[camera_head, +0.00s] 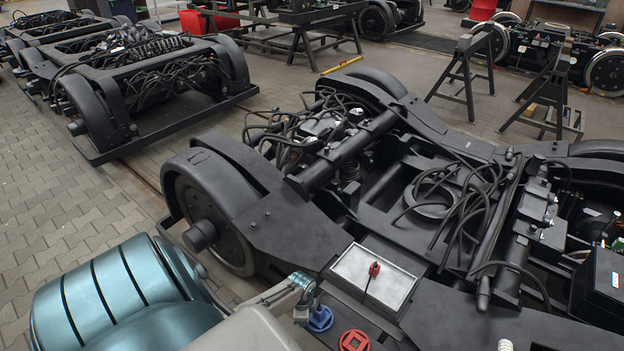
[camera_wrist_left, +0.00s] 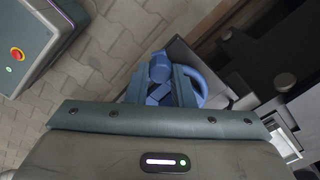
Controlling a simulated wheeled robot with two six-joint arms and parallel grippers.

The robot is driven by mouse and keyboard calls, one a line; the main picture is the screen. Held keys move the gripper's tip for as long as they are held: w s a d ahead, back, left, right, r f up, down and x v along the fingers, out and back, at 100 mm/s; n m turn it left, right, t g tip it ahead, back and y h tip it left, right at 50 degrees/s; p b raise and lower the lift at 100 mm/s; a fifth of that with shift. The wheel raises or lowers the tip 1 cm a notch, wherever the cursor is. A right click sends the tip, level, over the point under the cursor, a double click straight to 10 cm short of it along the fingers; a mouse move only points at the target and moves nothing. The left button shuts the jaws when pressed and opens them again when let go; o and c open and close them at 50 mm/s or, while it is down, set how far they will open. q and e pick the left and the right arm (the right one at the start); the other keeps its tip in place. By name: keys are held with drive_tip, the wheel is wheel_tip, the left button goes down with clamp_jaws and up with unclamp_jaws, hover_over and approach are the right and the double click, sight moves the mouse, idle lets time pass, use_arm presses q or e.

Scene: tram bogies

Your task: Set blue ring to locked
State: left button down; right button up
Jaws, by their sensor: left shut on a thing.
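The blue ring (camera_head: 320,319) lies on the dark bogie frame at the bottom centre of the head view, beside a similar red ring (camera_head: 355,341). My left gripper (camera_head: 304,287) reaches to it from the lower left. In the left wrist view the blue ring (camera_wrist_left: 203,84) sits at the jaws of my left gripper (camera_wrist_left: 162,92), which are shut on its raised blue part. The lock marks of the ring are too small to read. My right gripper is not in view.
A light-topped tray (camera_head: 350,266) with a red-handled tool (camera_head: 374,270) lies just behind the rings. The black bogie (camera_head: 300,220) with wheels and cables fills the middle. Another bogie (camera_head: 150,75) stands at the back left, trestles (camera_head: 465,65) at the back right.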

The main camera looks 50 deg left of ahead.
use_arm(q)
drive_tip(key=shift+w, duration=0.1)
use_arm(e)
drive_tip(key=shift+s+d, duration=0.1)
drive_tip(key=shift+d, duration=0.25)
use_arm(q)
drive_tip(key=c, duration=1.2)
unclamp_jaws()
drive_tip(key=shift+c, duration=0.2)
drive_tip(key=shift+r, duration=0.1)
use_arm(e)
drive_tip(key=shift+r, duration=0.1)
use_arm(q)
wheel_tip(320, 180, up, 11)
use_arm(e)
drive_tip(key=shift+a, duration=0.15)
use_arm(q)
drive_tip(key=shift+f, duration=0.2)
